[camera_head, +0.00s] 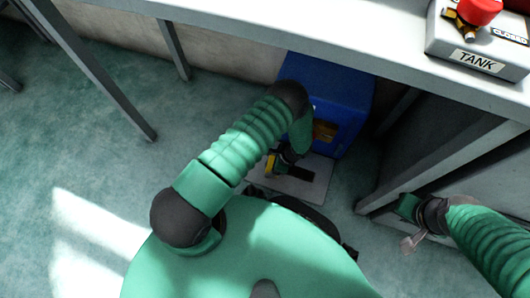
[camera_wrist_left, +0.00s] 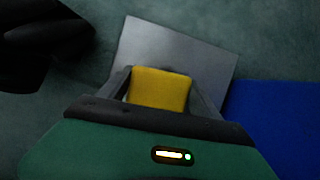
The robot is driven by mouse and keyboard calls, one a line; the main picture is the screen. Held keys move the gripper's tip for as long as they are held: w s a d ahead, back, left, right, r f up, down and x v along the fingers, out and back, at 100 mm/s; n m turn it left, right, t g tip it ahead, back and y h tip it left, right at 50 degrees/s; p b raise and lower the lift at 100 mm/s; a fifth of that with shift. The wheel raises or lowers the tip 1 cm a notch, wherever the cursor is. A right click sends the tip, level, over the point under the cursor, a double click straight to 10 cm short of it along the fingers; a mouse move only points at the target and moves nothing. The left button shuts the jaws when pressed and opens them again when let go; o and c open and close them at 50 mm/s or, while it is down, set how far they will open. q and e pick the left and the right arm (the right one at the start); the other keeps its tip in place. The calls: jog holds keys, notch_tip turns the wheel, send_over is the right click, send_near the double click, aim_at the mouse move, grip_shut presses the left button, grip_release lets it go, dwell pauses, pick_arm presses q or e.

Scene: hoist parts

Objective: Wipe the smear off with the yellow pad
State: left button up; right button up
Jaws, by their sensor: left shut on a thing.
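The yellow pad (camera_wrist_left: 158,88) is between the two fingers of my left gripper (camera_wrist_left: 162,98), which is shut on it. In the head view, a yellow edge of the pad (camera_head: 270,163) shows beside my left gripper (camera_head: 280,163), low over a pale grey plate (camera_head: 310,195) on the floor. A dark strip (camera_head: 299,174) lies on the plate just right of the gripper; I cannot tell whether it is the smear or a shadow. The plate (camera_wrist_left: 180,45) looks bare in the left wrist view. My right gripper (camera_head: 411,222) is at the right; its jaws are unclear.
A blue box (camera_head: 325,85) with an opening stands right behind the plate, under the bench (camera_head: 260,30). A bench leg (camera_head: 105,85) is at the left. A control box (camera_head: 478,48) labelled TANK with a red button sits on the bench.

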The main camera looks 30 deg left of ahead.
pick_arm(q)
jog(key=d, duration=0.3)
jog(key=shift+w+d+b, duration=0.25)
jog(key=shift+w+b, duration=0.05)
jog(key=shift+w, duration=0.1)
jog(key=d+b, duration=0.1)
jog(key=d, duration=0.1)
jog(key=w+d, duration=0.1)
jog(key=d, duration=0.1)
jog(key=d+b, duration=0.1)
jog(key=d, duration=0.1)
jog(key=shift+w+f+b, duration=0.25)
jog(key=shift+b, duration=0.05)
jog(key=shift+d+r, duration=0.15)
jog(key=shift+d, duration=0.3)
jog(key=d+b, duration=0.1)
jog(key=d, duration=0.1)
jog(key=w+d+b, duration=0.1)
jog(key=d, duration=0.1)
jog(key=d+b, duration=0.2)
jog(key=shift+w+d, duration=0.25)
jog(key=shift+w, duration=0.15)
jog(key=shift+d, duration=0.2)
jog(key=shift+r, duration=0.15)
